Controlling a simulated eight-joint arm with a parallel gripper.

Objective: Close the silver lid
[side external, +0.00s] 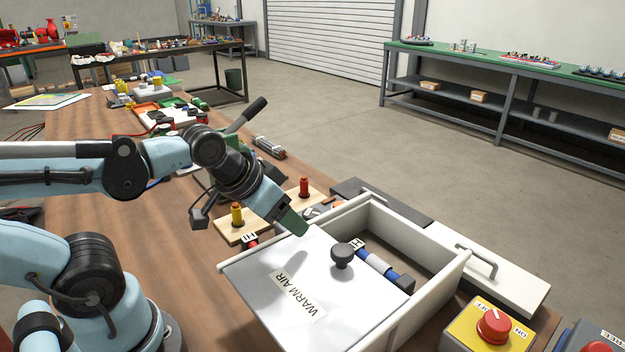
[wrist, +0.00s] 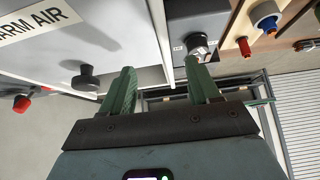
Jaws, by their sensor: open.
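The silver-white lid (side external: 290,290), labelled WARM AIR, covers the near left part of a white box (side external: 435,295). The far right part of the box stands open. A black knob (side external: 343,253) stands on the lid near its edge by the opening. In the wrist view the lid (wrist: 30,60) is at left, with its knob (wrist: 87,78) just left of the fingers. My gripper (side external: 293,224) is open and empty, near the box's far left wall and apart from the knob. Its two green fingers (wrist: 160,85) are spread in the wrist view. Whether they touch the box cannot be told.
A blue and white cylinder (side external: 380,266) lies inside the open part of the box. A yellow switch box (side external: 489,325) with a red knob is at right.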

